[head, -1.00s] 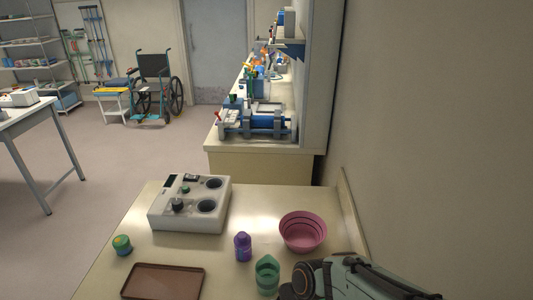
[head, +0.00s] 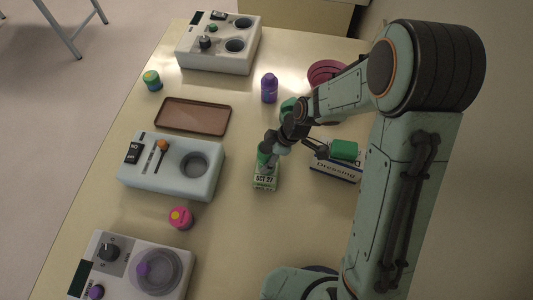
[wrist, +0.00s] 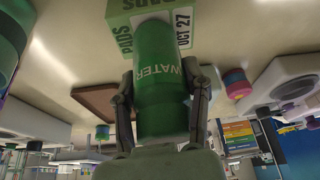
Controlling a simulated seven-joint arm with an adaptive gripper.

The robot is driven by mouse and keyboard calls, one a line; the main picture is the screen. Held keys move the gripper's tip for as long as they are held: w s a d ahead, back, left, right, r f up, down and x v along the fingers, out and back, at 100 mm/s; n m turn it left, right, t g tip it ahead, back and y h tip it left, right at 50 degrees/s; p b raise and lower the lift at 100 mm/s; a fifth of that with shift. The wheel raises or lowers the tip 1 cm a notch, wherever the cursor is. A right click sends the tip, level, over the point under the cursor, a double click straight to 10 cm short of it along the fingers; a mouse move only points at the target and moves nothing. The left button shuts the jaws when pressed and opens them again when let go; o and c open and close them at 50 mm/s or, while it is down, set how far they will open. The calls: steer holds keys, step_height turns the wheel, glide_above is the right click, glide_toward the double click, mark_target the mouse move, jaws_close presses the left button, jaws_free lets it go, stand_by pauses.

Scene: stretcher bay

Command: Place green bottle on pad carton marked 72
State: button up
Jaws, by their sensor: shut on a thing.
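The green bottle (wrist: 160,85), lettered WATER, is between the two fingers of my gripper (wrist: 160,95), which is shut on it. In the head view the bottle (head: 264,152) is upright, partly behind my gripper (head: 275,143), directly over a small green and white carton (head: 265,181). The carton reads OCT 27 there; in the wrist view the carton (wrist: 183,28) also reads PADS. No 72 is legible. The bottle's far end overlaps the carton in the wrist view; I cannot tell whether they touch.
A Dressing box (head: 335,169) with a green block (head: 344,149) on top stands right of the carton. A pale device (head: 172,166) and a pink jar (head: 181,217) are left. A brown tray (head: 193,117), purple bottle (head: 269,88) and pink bowl (head: 326,72) are farther back.

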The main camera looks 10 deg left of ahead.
steer(key=shift+f, duration=0.1)
steer(key=o, duration=1.2)
steer(key=v, duration=1.2)
steer(key=shift+r, duration=0.25)
steer(key=s+d+r+m+h, duration=0.1)
steer(key=s+d+m, duration=0.2)
steer(key=s+m, duration=0.2)
steer(key=s+d+r+m+h, duration=0.1)
steer(key=s+d+r+m, duration=0.1)
steer(key=s+m, duration=0.4)
steer(key=s+d+r+m+h, duration=0.1)
steer(key=s+d+r+m, duration=0.1)
steer(key=s+d+m, duration=0.3)
steer(key=shift+s+r+m+t+h, duration=0.1)
steer(key=shift+s+m+t+h, duration=0.15)
steer(key=shift+m, duration=0.4)
steer(key=shift+s+m+t+h, duration=0.15)
steer(key=shift+s+m, duration=0.2)
steer(key=shift+m, duration=0.3)
